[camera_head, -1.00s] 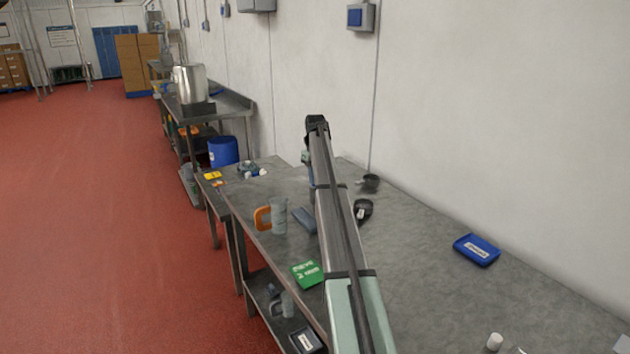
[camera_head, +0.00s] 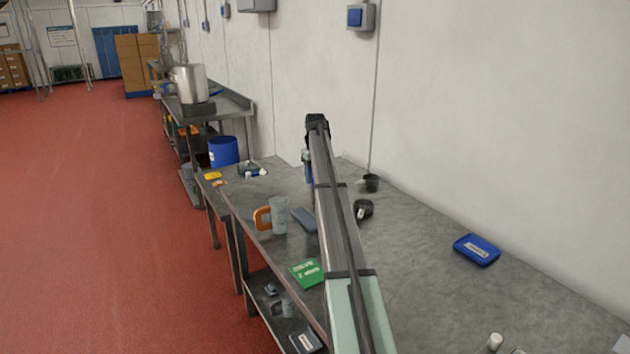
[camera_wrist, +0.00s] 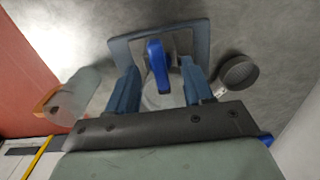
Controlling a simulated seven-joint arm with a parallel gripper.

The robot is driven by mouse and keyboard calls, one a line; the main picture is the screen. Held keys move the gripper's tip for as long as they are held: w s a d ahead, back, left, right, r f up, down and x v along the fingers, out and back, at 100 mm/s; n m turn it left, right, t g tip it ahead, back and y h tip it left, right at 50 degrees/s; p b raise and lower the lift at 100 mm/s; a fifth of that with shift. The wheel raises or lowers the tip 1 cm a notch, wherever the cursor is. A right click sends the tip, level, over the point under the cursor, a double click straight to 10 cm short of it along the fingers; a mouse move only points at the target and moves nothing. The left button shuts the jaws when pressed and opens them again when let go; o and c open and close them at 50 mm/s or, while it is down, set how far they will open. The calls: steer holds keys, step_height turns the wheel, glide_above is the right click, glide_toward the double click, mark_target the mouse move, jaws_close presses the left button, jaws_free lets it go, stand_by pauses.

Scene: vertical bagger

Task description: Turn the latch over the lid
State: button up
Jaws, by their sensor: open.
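In the wrist view a curved blue latch (camera_wrist: 158,66) stands up between the fingers of my gripper (camera_wrist: 160,88). Behind it is a slate-grey, squared frame (camera_wrist: 128,47). A pale round surface, partly hidden, lies under the latch; I cannot tell whether it is the lid. My gripper's two blue-grey fingers are open, one on each side of the latch, and I cannot tell whether either touches it. In the head view my arm covers the latch and most of the gripper.
A clear jug with an orange handle (camera_head: 279,215) stands left of my arm, also in the wrist view (camera_wrist: 76,95). A dark cup (camera_wrist: 238,73) is right of the fingers.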

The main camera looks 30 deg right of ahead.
steer(key=shift+r, duration=2.3)
step_height(320, 180, up, 14)
